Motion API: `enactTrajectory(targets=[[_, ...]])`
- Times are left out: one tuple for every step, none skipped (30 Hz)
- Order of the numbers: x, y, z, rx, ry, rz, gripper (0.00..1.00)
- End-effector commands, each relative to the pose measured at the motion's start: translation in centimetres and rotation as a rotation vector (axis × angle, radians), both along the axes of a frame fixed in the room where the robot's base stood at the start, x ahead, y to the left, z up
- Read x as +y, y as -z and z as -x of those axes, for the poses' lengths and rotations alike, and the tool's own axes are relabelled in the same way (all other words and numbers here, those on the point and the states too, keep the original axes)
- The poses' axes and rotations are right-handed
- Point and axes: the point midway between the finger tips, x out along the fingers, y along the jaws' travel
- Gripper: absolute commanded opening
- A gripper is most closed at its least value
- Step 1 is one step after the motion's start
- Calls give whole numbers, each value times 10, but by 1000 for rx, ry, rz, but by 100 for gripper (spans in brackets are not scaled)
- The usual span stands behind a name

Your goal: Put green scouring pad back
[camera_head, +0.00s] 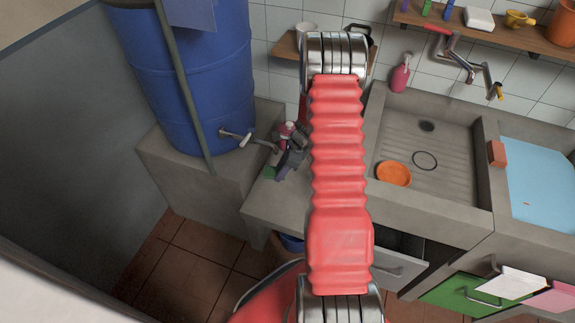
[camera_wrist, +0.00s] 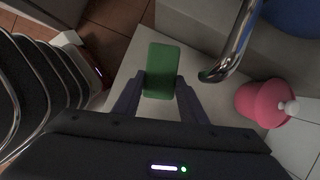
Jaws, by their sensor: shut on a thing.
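The green scouring pad (camera_wrist: 160,70) is between the two dark fingers of my gripper (camera_wrist: 160,88) in the wrist view, its far end sticking out past the tips. My gripper is shut on it. In the head view my gripper (camera_head: 280,168) is over the left end of the grey counter, beside the barrel's tap, and a small green part of the pad (camera_head: 269,172) shows at its tip. Whether the pad touches the counter is not clear. My red arm hides the middle of the counter.
The metal tap (camera_wrist: 234,45) and a pink pot with a white knob (camera_wrist: 262,102) are close right of the pad. A blue barrel (camera_head: 185,75) stands at left. An orange bowl (camera_head: 394,173) sits in the sink (camera_head: 440,148). A shelf (camera_head: 490,30) holds several items.

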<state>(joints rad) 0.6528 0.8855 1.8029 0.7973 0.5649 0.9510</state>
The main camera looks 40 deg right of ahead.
Motion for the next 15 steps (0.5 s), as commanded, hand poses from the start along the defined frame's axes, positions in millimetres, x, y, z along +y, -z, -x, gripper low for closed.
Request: enactTrajectory(targets=[[6,-5,4,0,-23,0,5],[10,-8,6,0,-37,0,5],[13,-11,9,0,-52,0,5],[16,-13,11,1,-63,-1,5],[19,-15,12,0,-75,0,5],[23,-19,15,-1,-91,1,5],[25,-21,17,0,-102,0,5],[29,-24,14,-2,-126,2,5],[34,-28,11,-2,-159,1,5],[37,-32,9,-2,-184,2,5],[41,-36,7,-3,-211,3,5],[46,-41,4,-2,-248,2,5],[51,-45,2,-2,-275,2,5],[56,-49,0,-2,-308,2,5],[62,-56,-2,-2,-348,2,5]])
